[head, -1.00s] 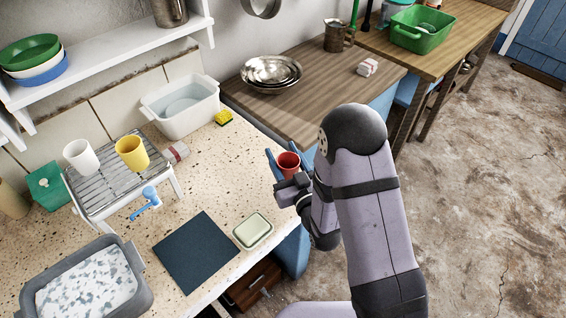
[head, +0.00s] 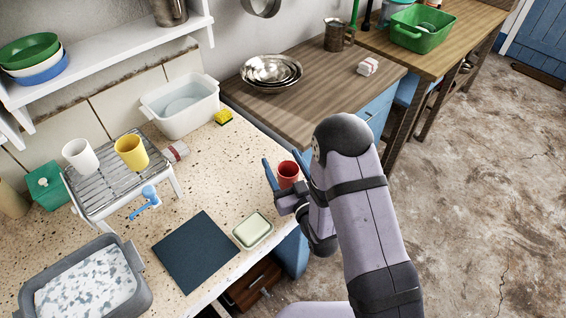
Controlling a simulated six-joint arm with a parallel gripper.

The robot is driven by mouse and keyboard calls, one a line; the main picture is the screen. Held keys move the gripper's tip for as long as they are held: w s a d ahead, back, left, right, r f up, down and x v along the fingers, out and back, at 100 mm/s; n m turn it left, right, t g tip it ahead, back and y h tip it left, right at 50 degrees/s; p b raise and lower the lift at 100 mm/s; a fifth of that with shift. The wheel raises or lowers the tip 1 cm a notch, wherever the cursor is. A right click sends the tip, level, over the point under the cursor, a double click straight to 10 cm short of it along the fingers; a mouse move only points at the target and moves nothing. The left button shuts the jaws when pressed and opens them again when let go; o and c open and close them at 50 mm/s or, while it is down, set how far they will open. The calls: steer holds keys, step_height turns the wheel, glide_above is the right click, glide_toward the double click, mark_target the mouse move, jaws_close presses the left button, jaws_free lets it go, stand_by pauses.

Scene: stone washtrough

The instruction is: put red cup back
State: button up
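The red cup (head: 288,171) is near the right end of the speckled stone counter, upright as far as I can see. My gripper (head: 285,166) has its blue fingers on either side of it and appears shut on it. My gripper hides the cup's lower part, and I cannot tell how far it is above the counter. A metal slatted rack (head: 102,187) stands at the left of the counter. A white cup (head: 80,156) and a yellow cup (head: 131,153) stand upright on it.
A green soap dish (head: 253,230) and a dark mat (head: 196,251) lie on the front counter. A white basin (head: 181,105), yellow sponge (head: 223,117), blue tap (head: 147,203) and grey tub (head: 141,287) are around. Metal bowls (head: 271,72) stand on the wooden table behind.

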mark_target(292, 180)
steer(key=shift+r, duration=0.1)
steer(key=shift+r, duration=0.15)
steer(key=shift+s+d, duration=0.1)
steer(key=shift+s, duration=0.15)
steer(key=v, duration=0.5)
steer(key=shift+s+d, duration=0.1)
steer(key=shift+s, duration=0.15)
steer(key=shift+s+d, duration=0.3)
steer(key=shift+s, duration=0.4)
